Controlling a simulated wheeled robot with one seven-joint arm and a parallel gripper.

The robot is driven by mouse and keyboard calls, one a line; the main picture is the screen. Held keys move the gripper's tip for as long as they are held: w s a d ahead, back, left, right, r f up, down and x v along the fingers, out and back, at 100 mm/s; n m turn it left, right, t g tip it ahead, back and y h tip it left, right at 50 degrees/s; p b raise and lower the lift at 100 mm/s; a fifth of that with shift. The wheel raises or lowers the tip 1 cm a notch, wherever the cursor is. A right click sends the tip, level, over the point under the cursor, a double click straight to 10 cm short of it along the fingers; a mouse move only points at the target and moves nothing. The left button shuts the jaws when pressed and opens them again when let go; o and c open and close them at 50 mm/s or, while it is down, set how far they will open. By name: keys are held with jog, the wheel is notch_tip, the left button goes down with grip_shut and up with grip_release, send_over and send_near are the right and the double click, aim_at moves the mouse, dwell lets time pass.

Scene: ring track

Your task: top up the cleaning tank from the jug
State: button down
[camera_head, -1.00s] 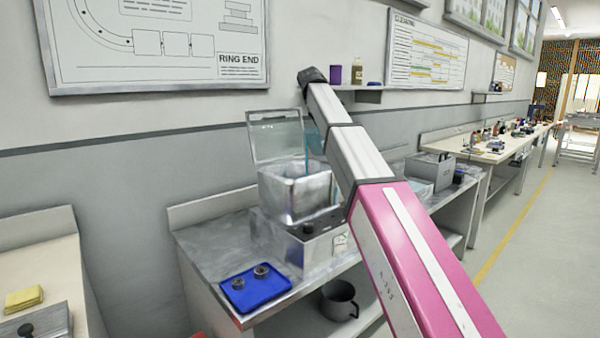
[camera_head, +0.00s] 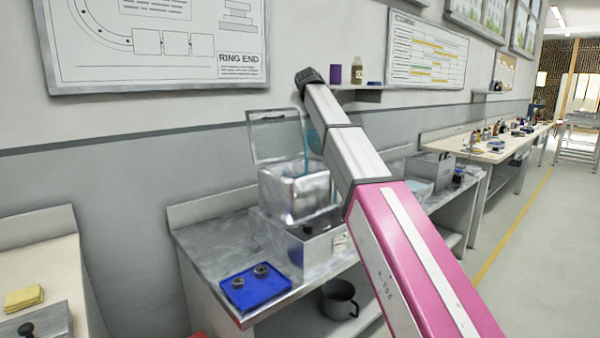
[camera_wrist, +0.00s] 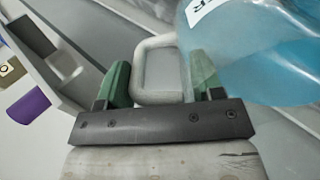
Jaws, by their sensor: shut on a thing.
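The cleaning tank (camera_head: 293,192) is a steel basin on a grey base unit, with its clear lid (camera_head: 274,136) standing open behind it. The jug (camera_wrist: 260,50) fills the upper right of the wrist view, clear with blue liquid and a white label, and looks tilted. My gripper (camera_wrist: 159,75) is shut on the jug's grey handle (camera_wrist: 156,42), a green finger on each side. In the head view my arm hides the gripper and most of the jug. A thin blue stream (camera_head: 306,160) falls into the tank. The liquid level inside cannot be told.
A blue tray (camera_head: 254,288) with two metal rings lies at the bench's front left. A grey mug-like pot (camera_head: 339,299) stands on the shelf below. A grey box unit (camera_head: 431,170) stands further right. A wall shelf (camera_head: 357,92) with small containers is close behind my arm.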

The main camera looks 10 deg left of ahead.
dwell(0.5)
jog(key=shift+w+r, duration=0.1)
jog(key=shift+w, duration=0.05)
jog(key=w+g, duration=0.1)
jog(key=w+d+f+g+y, duration=0.1)
jog(key=w, duration=0.1)
jog(key=w+d+g+y, duration=0.1)
jog(key=g, duration=0.1)
jog(key=shift+w+d+f, duration=0.1)
jog(key=shift+w+f, duration=0.05)
jog(key=shift+w, duration=0.1)
jog(key=shift+s+f, duration=0.15)
jog(key=shift+f, duration=0.1)
jog(key=w+f+g+b, duration=0.1)
jog(key=f, duration=0.1)
jog(key=w+d+f+g+y+b, duration=0.1)
jog(key=f+g, duration=0.1)
jog(key=shift+w+d+y, duration=0.1)
jog(key=shift+w+y, duration=0.1)
jog(key=shift+y, duration=0.1)
jog(key=shift+s, duration=0.1)
